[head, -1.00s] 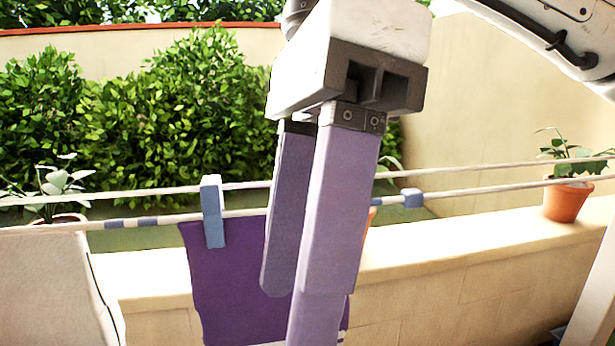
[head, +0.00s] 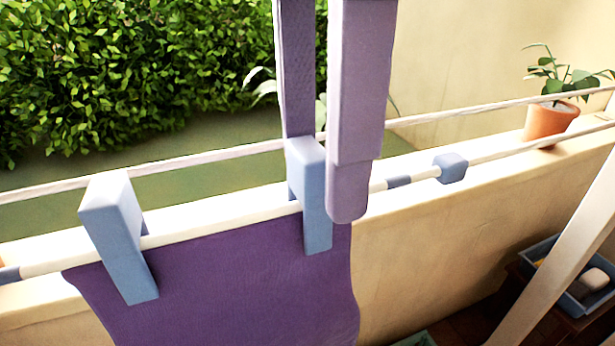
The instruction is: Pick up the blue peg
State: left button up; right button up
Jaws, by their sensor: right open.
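Two blue pegs clip a purple cloth (head: 230,285) to the near line: a left peg (head: 120,235) and a right peg (head: 316,205). My right gripper (head: 325,178) comes down from the top with its two long purple fingers apart. Its left finger runs down behind the top of the right peg, which hides that fingertip. Its right finger hangs just right of this peg, in front of the line. I cannot tell whether either finger touches the peg. My left gripper is out of view.
Two white lines cross the view, the near one (head: 215,224) carrying a small blue block (head: 451,168). A low wall (head: 440,240) runs behind, with a potted plant (head: 549,122) on it. A blue crate (head: 572,304) stands low at right, beyond a pale post (head: 560,265).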

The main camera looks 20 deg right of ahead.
aim_at(314, 198)
jog(key=shift+w+f, duration=0.15)
jog(key=shift+f, duration=1.2)
jog(key=shift+w+f, duration=0.15)
jog(key=shift+f, duration=1.15)
jog(key=c, duration=1.1)
notch_tip(314, 198, up, 10)
jog(key=shift+r+p, duration=0.1)
jog(key=shift+p, duration=0.3)
